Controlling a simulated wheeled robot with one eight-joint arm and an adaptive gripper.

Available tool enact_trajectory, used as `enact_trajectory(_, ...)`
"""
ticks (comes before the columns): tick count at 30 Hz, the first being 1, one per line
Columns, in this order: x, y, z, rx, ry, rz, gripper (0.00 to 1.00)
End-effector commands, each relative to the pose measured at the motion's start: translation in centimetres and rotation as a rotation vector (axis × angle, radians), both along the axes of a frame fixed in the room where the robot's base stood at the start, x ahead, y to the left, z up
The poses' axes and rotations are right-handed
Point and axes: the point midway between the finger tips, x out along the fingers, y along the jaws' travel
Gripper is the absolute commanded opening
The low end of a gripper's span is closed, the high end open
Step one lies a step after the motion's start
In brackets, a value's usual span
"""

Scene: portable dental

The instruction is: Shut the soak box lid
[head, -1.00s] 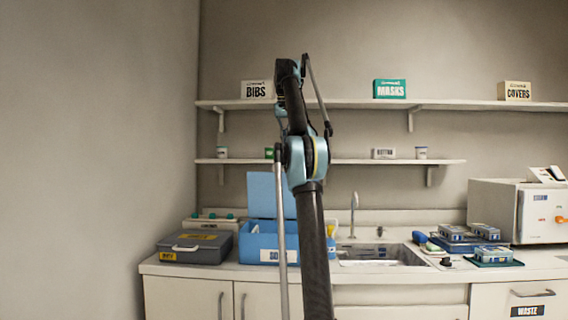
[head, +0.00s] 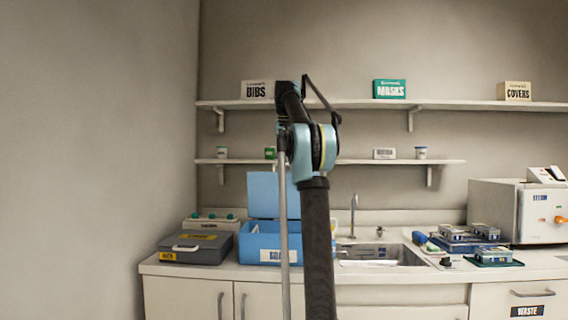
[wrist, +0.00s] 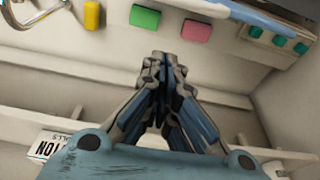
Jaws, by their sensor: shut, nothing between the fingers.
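The soak box (head: 248,243) is a blue box with a white label on the counter, left of the sink, in the head view. Its lighter blue lid (head: 262,195) stands raised, nearly upright at the back of the box. My arm passes in front and hides the right part of box and lid. In the wrist view my gripper (wrist: 166,62) has its fingers together with nothing between them. A blue edge (wrist: 265,18) shows at the top right there; I cannot tell if it is the lid. My gripper cannot be made out in the head view.
A grey case (head: 195,248) stands left of the box, before a unit with green knobs (head: 212,221). The sink and tap (head: 354,215) are to the right. Two shelves (head: 440,106) run above. Green (wrist: 145,18) and pink (wrist: 196,32) blocks show in the wrist view.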

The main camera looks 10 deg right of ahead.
Motion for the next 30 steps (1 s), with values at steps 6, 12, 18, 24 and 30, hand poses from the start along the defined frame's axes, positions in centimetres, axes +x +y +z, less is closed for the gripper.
enact_trajectory(6,-0.5,0.1,-1.9,0.000,0.000,0.001,0.00)
enact_trajectory(12,-2.3,0.6,-1.7,0.000,0.000,0.001,0.00)
enact_trajectory(18,-3.3,0.9,-1.5,0.000,0.000,0.000,0.00)
enact_trajectory(24,-3.4,0.9,-1.5,0.000,0.000,0.000,0.00)
enact_trajectory(30,-3.4,0.9,-1.5,0.000,0.000,0.000,0.00)
